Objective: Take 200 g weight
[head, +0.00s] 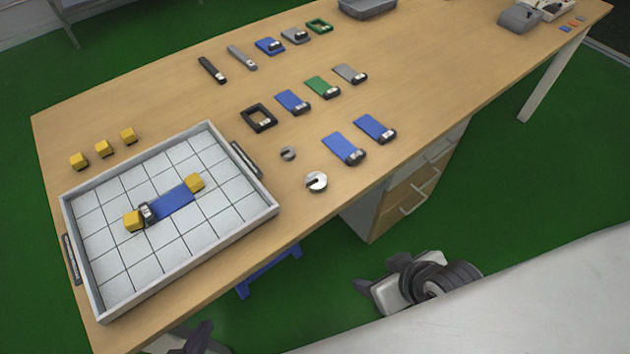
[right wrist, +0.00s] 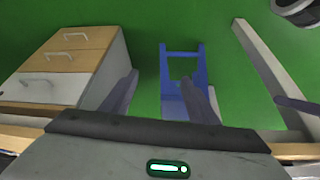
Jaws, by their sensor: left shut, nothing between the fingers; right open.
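Two round slotted metal weights lie on the wooden table in the head view. The smaller, grey one (head: 288,153) is just behind the larger, shinier one (head: 316,181), which is near the table's front edge. I cannot read grams on either. My right gripper (head: 376,276) is open and empty, off the table's front edge and to the right of the weights. Its fingers also show in the right wrist view (right wrist: 160,98), over the green floor. My left gripper (head: 200,342) is shut and empty at the bottom edge, in front of the tray. It is partly cut off.
A white-tiled tray (head: 268,207) at the left holds a blue piece and two yellow cubes. Several yellow cubes (head: 104,149) lie behind it. Blue, green and grey flat parts (head: 343,148) lie in rows. Drawers (head: 410,190) stand beneath the table, and a blue stool (right wrist: 182,54) beside them.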

